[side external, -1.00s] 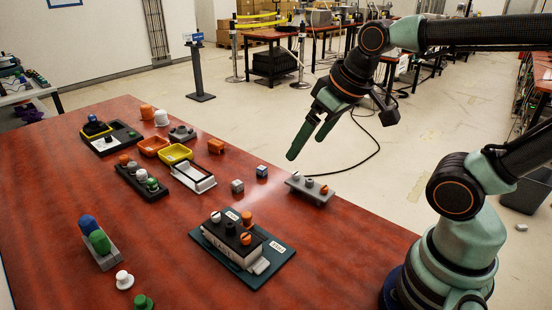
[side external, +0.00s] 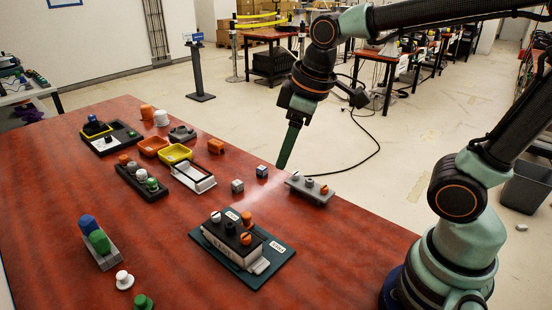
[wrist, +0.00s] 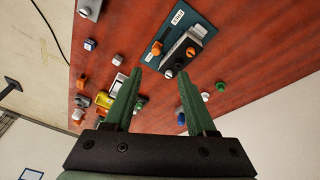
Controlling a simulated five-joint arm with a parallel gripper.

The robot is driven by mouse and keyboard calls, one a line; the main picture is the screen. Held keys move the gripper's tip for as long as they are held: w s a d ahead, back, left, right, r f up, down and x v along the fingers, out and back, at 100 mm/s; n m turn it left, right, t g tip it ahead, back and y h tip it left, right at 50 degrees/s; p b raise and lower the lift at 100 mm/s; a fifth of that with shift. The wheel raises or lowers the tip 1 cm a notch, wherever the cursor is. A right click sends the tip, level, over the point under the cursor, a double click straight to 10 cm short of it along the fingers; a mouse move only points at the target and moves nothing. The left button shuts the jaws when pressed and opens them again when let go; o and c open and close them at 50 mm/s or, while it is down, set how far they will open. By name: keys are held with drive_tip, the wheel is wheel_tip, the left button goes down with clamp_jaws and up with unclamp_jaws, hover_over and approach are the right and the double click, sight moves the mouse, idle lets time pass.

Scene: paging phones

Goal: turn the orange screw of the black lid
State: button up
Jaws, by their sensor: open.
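The black lid (side external: 233,236) sits on a pale box on a dark teal mat (side external: 207,248). A slotted orange screw (side external: 246,239) is at its near right end. A second orange knob (side external: 247,217), a black knob and a whitish slotted screw are also on or by the lid. My gripper (side external: 281,166) is open and empty, pointing down in the air beyond the lid, its fingers overlapping in the side view. In the wrist view the fingers (wrist: 163,78) are apart, with the lid (wrist: 181,49) ahead of them.
A grey block with screws (side external: 309,188) lies near the table's far edge, close under my gripper in the picture. Two small cubes (side external: 237,186) (side external: 262,171), an open white-rimmed tray (side external: 205,186) and yellow and orange bins (side external: 175,153) are left of it.

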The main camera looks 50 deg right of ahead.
sight(246, 236)
drive_tip(key=w+a+f+n+g, duration=0.4)
drive_tip(key=a+f+n, duration=0.2)
drive_tip(key=a+n, duration=0.3)
drive_tip(key=shift+h, duration=0.3)
drive_tip(key=f, duration=1.1)
drive_tip(key=shift+s+d+f, duration=0.2)
drive_tip(key=shift+f, duration=0.15)
clamp_jaws()
